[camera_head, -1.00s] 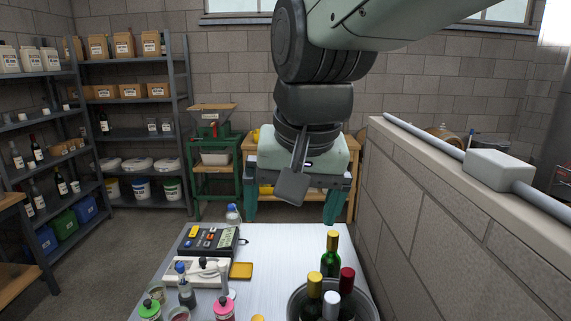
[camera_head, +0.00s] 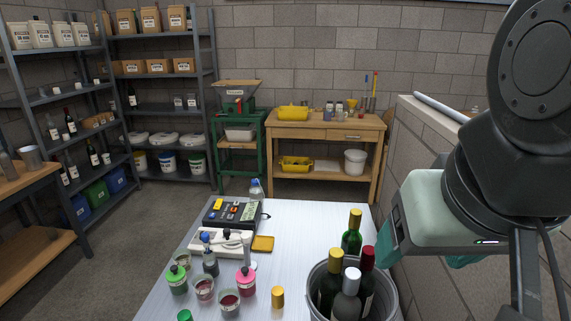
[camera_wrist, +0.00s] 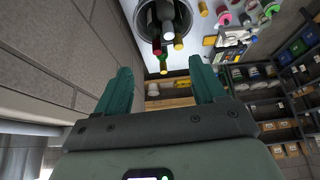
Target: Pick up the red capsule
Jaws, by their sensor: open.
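The red capsule (camera_head: 368,258) covers the neck of a dark bottle standing in a grey metal bucket (camera_head: 396,292) at the table's front right. In the wrist view the red capsule (camera_wrist: 157,46) shows near the top, beyond my fingertips. A gold-capped bottle (camera_head: 336,262) and a silver-capped bottle (camera_head: 352,276) stand beside it in the bucket. My gripper (camera_wrist: 160,68) is open and empty. In the head view it is right of the bucket and above it, with its fingers partly hidden. It touches no bottle that I can see.
A green bottle with a gold capsule (camera_head: 355,218) stands just behind the bucket. A gold capsule (camera_head: 278,297) stands alone on the table (camera_head: 300,230). Jars, a white device (camera_head: 212,242) and a black meter (camera_head: 232,212) fill the table's left. A block wall (camera_head: 428,125) borders the right.

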